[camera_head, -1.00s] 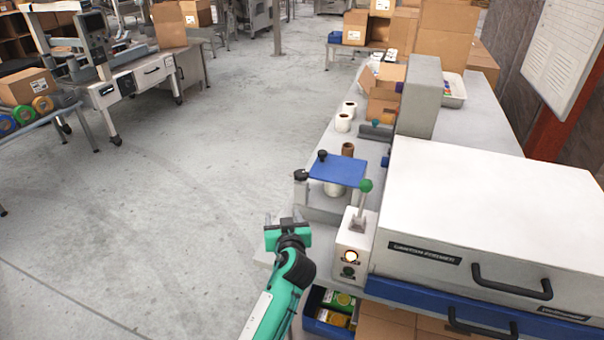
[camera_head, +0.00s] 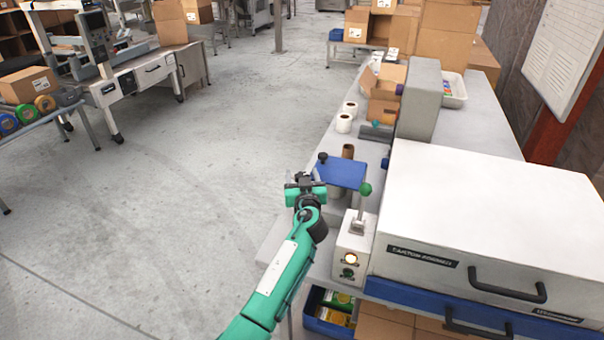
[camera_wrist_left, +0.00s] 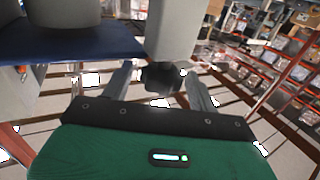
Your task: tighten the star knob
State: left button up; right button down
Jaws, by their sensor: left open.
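The star knob (camera_wrist_left: 163,77) is dark, with a lobed edge, and sits at the end of a pale grey post (camera_wrist_left: 170,28) in the left wrist view. My left gripper (camera_head: 304,178) is open, with one finger on each side of the knob. I cannot tell whether either finger touches it. In the head view the gripper is at the left end of the small fixture with the blue plate (camera_head: 342,173) and hides this knob. A second dark knob (camera_head: 322,157) shows at the plate's far left corner. My right gripper is not in view.
A control box (camera_head: 355,247) with a green-balled lever and lit lamp stands close right of my left arm. White rolls (camera_head: 344,123) and cartons (camera_head: 388,85) are farther back.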

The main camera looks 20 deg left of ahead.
pick_arm(q)
jog(key=shift+w+a, duration=0.1)
jog(key=shift+w, duration=0.1)
jog(key=shift+c, duration=0.2)
jog(key=c, duration=1)
jog(key=shift+o, duration=0.2)
